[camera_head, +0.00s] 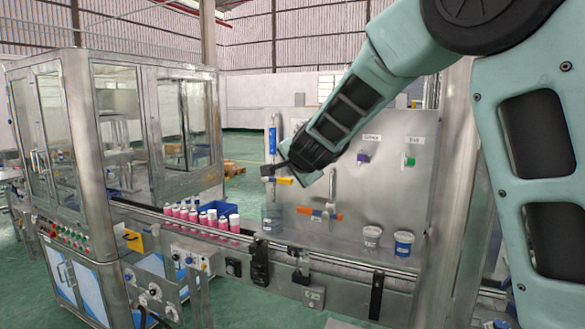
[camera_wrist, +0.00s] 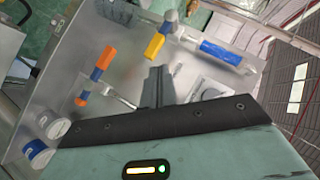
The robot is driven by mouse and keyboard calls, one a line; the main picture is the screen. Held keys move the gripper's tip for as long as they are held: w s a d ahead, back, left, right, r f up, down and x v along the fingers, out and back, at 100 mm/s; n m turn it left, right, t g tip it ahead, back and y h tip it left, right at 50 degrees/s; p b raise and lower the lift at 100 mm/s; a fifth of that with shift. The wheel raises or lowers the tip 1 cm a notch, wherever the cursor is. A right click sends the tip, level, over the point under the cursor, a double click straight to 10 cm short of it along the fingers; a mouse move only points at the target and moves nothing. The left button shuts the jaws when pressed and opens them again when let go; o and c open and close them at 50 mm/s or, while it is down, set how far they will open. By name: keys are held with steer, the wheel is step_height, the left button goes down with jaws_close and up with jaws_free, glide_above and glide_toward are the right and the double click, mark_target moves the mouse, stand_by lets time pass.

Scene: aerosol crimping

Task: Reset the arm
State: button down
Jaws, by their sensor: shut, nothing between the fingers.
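My arm reaches in from the upper right in the head view. My gripper (camera_head: 283,169) is in front of the upright metal panel, near a blue-handled tool with a yellow part (camera_head: 284,181). It is shut and holds nothing. In the wrist view my gripper (camera_wrist: 158,75) points toward the panel, its fingers together. The yellow part (camera_wrist: 154,45) and the blue handle (camera_wrist: 221,52) show beyond the fingertips. Whether the gripper touches the tool cannot be told.
An orange-and-blue handled tool (camera_head: 320,213) hangs on the panel (camera_head: 400,190). Two lidded tubs (camera_head: 403,243) stand on the ledge at right. Pink cans (camera_head: 207,220) and a blue bin (camera_head: 216,208) stand by the conveyor. A glass-walled machine (camera_head: 95,150) fills the left.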

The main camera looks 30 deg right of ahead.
stand_by(0.3)
steer(key=s+a+f+n+g+y+b, duration=0.7)
steer(key=s+a+f+n, duration=0.5)
steer(key=s+a+f, duration=0.75)
steer(key=s+f+n+g+h+b, duration=0.1)
steer(key=s+f+n+b, duration=0.1)
steer(key=s, duration=0.5)
steer(key=s+f+n+g+h+b, duration=0.1)
steer(key=s+f+n+g+b, duration=0.1)
steer(key=s+f+n, duration=0.3)
steer(key=s+a+f+n+g+h+b, duration=0.1)
steer(key=s+f, duration=0.4)
steer(key=s, duration=0.5)
steer(key=n+g+b, duration=0.1)
steer(key=n+b, duration=0.1)
steer(key=shift+s+n+b, duration=0.25)
steer(key=shift+n+b, duration=0.05)
steer(key=shift+b, duration=0.05)
